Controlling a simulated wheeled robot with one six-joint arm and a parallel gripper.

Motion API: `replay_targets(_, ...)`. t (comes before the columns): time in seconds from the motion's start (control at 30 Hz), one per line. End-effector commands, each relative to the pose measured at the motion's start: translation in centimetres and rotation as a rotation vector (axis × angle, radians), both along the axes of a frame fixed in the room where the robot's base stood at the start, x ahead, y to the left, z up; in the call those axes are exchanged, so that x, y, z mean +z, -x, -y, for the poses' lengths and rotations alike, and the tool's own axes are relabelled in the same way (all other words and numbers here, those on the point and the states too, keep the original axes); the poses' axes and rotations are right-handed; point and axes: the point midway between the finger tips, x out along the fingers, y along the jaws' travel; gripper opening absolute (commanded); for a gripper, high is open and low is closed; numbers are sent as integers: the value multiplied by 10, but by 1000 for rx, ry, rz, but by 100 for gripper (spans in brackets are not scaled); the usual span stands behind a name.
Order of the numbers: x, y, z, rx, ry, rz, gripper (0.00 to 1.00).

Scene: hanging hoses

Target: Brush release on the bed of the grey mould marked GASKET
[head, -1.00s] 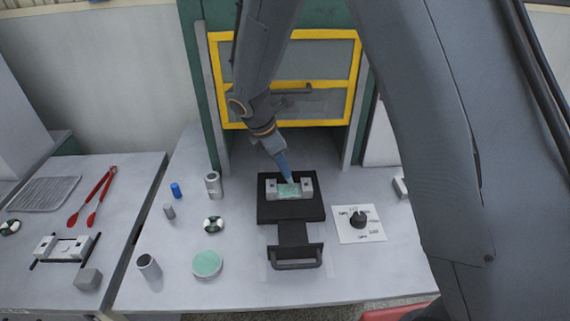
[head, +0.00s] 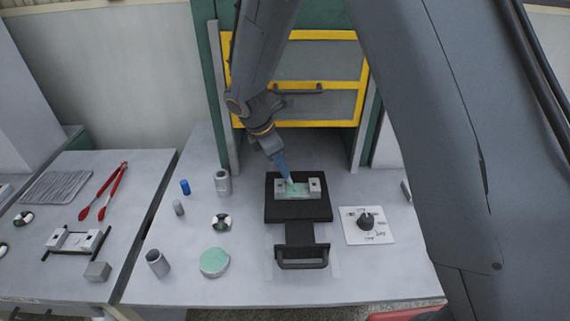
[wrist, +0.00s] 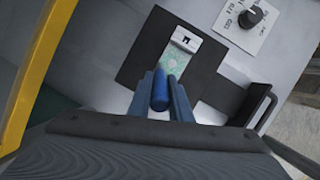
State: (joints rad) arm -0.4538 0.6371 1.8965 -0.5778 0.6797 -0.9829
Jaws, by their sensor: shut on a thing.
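A grey mould (head: 314,188) with end blocks sits on a black sliding tray (head: 298,212) in front of the press. Its bed (head: 299,190) shows pale green; it also shows in the wrist view (wrist: 173,62). I cannot read any marking on it. My gripper (head: 283,168) is shut on a blue-handled brush (wrist: 160,90), pointing down over the left part of the bed. The brush tip is at or just above the bed; I cannot tell if it touches. A second grey mould (head: 91,241) lies on the left table. A round pot with a green top (head: 214,262) stands front left.
The press's yellow-framed guard (head: 318,123) is behind the tray. A dial panel (head: 383,236) lies to the right. Red tongs (head: 104,194) lie on the left table.

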Motion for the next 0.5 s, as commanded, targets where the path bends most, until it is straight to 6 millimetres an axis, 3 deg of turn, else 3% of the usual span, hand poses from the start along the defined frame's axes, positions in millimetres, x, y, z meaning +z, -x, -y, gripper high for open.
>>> replay_targets(0.27,0,0,0,0,0,-1,0)
replay_targets(0.5,17,0,0,-1,0,1,0)
